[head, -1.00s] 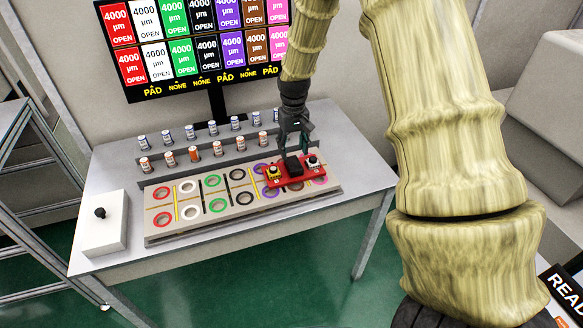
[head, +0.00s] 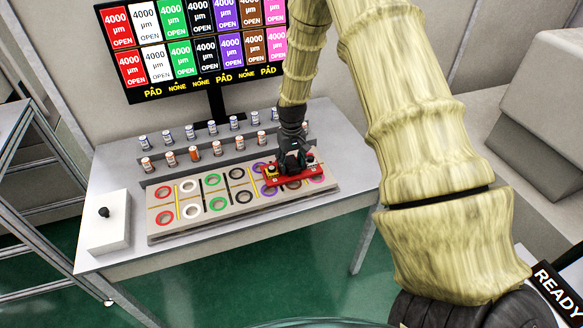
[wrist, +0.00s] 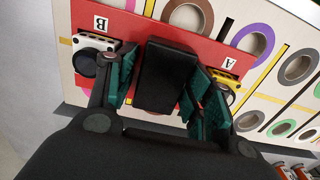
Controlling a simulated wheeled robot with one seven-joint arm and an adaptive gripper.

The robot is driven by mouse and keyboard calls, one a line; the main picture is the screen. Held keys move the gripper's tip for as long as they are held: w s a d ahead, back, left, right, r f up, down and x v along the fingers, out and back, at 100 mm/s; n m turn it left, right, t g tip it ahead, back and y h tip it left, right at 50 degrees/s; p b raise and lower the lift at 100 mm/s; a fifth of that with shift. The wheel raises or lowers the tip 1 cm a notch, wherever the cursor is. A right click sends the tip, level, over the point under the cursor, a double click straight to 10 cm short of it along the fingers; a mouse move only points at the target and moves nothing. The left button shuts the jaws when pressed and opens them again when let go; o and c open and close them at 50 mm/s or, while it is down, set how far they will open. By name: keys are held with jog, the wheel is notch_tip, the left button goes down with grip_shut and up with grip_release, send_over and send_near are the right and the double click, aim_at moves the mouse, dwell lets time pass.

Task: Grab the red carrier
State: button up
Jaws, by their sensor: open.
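The red carrier (head: 290,181) lies on the right part of the board with coloured rings. In the wrist view the red carrier (wrist: 191,50) has a black block handle (wrist: 168,75) in its middle, a white part (wrist: 95,50) by the letter B and a yellow part (wrist: 225,85) by the letter A. My gripper (head: 291,165) is low over the carrier. In the wrist view my gripper (wrist: 165,88) is open, with one green-padded finger on each side of the black handle. Gaps show between the pads and the handle; contact is not clear.
The ring board (head: 190,228) lies on a grey table (head: 105,180). Racks of several small cylinders (head: 194,153) stand behind it, below a monitor (head: 190,45). A white box with a black knob (head: 108,232) stands at the left.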

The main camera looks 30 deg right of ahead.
jog(key=shift+s, duration=0.1)
grip_shut()
dwell(0.3)
